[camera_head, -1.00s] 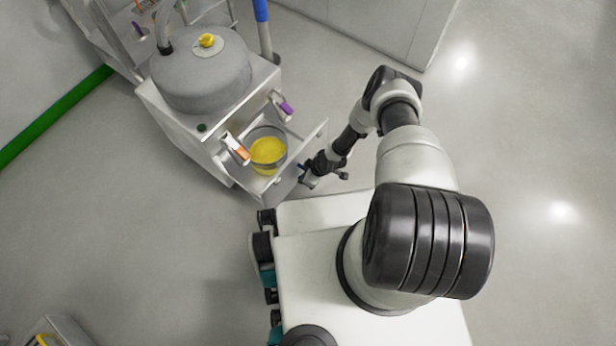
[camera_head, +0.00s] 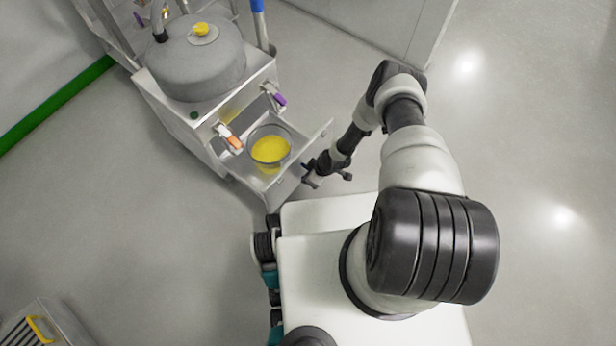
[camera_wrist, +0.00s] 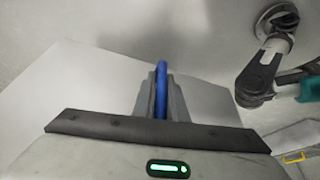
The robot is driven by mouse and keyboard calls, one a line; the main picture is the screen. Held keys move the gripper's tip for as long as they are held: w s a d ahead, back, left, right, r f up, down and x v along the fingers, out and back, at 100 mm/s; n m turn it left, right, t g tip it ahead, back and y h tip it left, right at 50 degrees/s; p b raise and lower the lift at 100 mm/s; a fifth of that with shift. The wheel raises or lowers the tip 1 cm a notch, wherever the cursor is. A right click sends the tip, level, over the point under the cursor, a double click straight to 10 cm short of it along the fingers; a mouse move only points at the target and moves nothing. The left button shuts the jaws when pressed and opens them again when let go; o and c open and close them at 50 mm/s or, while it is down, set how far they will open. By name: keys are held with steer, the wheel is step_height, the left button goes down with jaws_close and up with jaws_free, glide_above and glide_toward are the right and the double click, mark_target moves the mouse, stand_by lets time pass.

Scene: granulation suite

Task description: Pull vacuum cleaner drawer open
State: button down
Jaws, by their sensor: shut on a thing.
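The vacuum cleaner (camera_head: 195,65) is a cabinet with a round grey lidded drum on top. Its drawer (camera_head: 312,146) stands out from the front, with a clear container of yellow material (camera_head: 270,150) inside. My gripper (camera_head: 309,174) is at the drawer's front face. In the wrist view, my gripper (camera_wrist: 161,95) is shut on a blue handle (camera_wrist: 161,80) in front of the pale drawer front (camera_wrist: 95,85). The handle is mostly hidden by the fingers in the head view.
An orange-tipped latch (camera_head: 230,138) and a purple-tipped latch (camera_head: 274,97) stick out above the drawer. My base is close below the drawer. A grey unit with a yellow handle (camera_head: 40,328) is at lower left. Open floor lies to the right.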

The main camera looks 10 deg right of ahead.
steer(key=shift+s+a+f, duration=0.1)
steer(key=shift+s+f, duration=0.05)
steer(key=shift+s, duration=0.15)
steer(key=c, duration=2.1)
jaws_free()
steer(key=shift+w, duration=0.1)
steer(key=shift+r, duration=0.35)
steer(key=p+v, duration=0.5)
steer(key=v, duration=1.2)
steer(key=shift+p, duration=0.35)
